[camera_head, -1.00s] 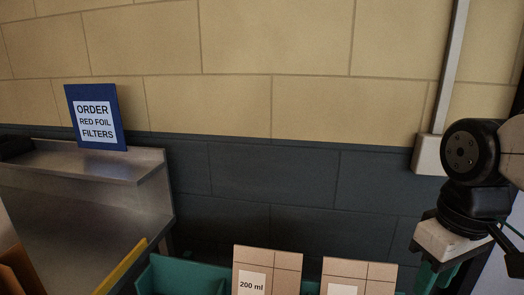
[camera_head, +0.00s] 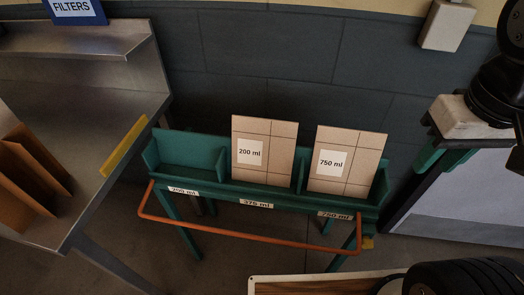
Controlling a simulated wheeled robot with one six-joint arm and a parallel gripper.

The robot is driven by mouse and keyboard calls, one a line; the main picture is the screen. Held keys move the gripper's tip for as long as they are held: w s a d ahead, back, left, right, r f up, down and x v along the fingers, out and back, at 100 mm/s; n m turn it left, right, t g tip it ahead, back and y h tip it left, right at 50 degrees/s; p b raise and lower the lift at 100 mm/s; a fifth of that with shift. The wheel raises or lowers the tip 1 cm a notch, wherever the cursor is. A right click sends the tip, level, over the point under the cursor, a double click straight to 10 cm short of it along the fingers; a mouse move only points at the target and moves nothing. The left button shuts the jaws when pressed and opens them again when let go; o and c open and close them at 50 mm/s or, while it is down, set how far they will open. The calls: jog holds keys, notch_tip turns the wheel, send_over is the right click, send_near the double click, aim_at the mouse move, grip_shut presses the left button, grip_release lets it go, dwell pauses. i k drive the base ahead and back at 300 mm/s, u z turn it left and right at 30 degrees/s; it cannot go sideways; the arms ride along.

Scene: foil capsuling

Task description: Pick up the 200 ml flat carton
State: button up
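The 200 ml flat carton (camera_head: 278,160) is a tan panel with dark grid lines and a white "200 ml" label. It stands upright, leaning slightly back, in the middle compartment of a green rack (camera_head: 222,202), above a rack label that appears to read "375 ml". A similar flat carton marked "750 ml" (camera_head: 365,160) stands in the right compartment, above a "750 ml" rack label. The left compartment is empty; its label is blurred. The cartons' lower edges are hidden by the rack's front. My gripper is not in view.
An orange rail (camera_head: 240,234) runs along the rack's front. A steel bench (camera_head: 90,120) stands at left, with brown cartons (camera_head: 28,185) and a yellow strip (camera_head: 124,147). A dark wall stands behind.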

aim_at(263, 150)
jog(key=k, duration=1.3)
jog(key=u, duration=0.65)
jog(key=i, duration=0.55)
jog(key=u, duration=0.6)
jog(key=i, duration=0.75)
jog(key=z, duration=0.8)
jog(key=i, duration=0.45)
jog(key=z, duration=0.45)
